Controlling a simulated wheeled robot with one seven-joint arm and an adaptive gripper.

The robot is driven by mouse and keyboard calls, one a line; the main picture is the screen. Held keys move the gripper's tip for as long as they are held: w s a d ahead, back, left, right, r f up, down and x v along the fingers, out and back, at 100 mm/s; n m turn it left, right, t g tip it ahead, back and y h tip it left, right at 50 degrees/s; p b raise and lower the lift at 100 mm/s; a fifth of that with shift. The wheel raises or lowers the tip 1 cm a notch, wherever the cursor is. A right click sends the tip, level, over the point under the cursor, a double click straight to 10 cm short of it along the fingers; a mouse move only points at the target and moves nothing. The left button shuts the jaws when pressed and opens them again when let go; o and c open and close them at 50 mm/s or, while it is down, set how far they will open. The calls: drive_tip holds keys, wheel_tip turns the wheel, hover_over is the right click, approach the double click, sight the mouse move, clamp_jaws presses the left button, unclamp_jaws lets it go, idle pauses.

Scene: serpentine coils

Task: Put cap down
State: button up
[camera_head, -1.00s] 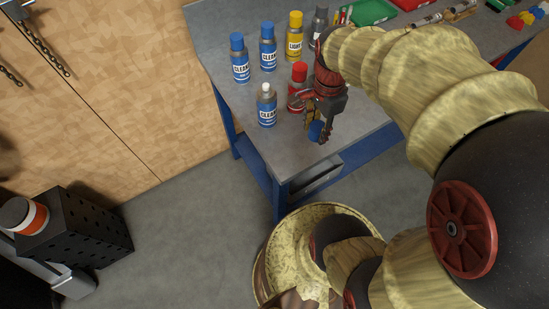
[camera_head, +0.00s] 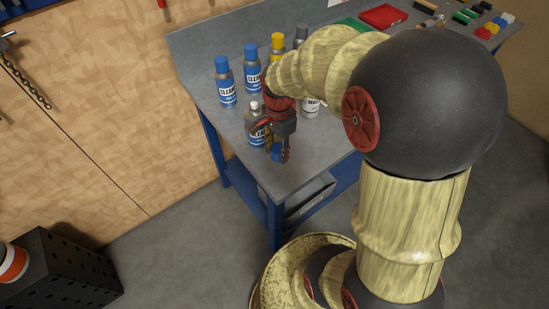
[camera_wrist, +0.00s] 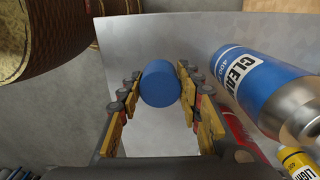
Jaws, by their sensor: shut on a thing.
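My gripper (camera_head: 279,154) is shut on a blue cap (camera_head: 277,152) near the front corner of the workbench (camera_head: 309,152). The wrist view shows the cap (camera_wrist: 160,84) between the two yellow-padded fingertips. I cannot tell whether the cap touches the bench top. A blue-labelled CLEAN bottle (camera_head: 256,139) without a cap, its white nozzle showing, stands upright just behind and left of my gripper, partly hidden by it. In the wrist view this bottle (camera_wrist: 255,82) is right of the fingers, apart from the cap.
Two blue-capped CLEAN bottles (camera_head: 226,88) (camera_head: 252,72) stand farther back. A yellow bottle (camera_head: 278,45), a dark grey one (camera_head: 301,35) and a pale one (camera_head: 311,108) stand near my arm. A red item (camera_wrist: 240,135) shows partly in the wrist view. Bench surface around the front corner is clear.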

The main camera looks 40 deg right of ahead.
sight(274, 156)
drive_tip(key=shift+w+f, duration=0.7)
drive_tip(key=shift+f, duration=0.1)
drive_tip(key=shift+w+f+b, duration=0.15)
drive_tip(key=shift+f+b, duration=0.2)
drive_tip(key=shift+f, duration=0.55)
drive_tip(key=shift+w+f+b, duration=0.1)
drive_tip(key=shift+f+b, duration=0.25)
drive_tip(key=shift+f, duration=0.5)
drive_tip(key=shift+f, duration=0.15)
drive_tip(key=o, duration=0.8)
drive_tip(key=shift+c, duration=0.2)
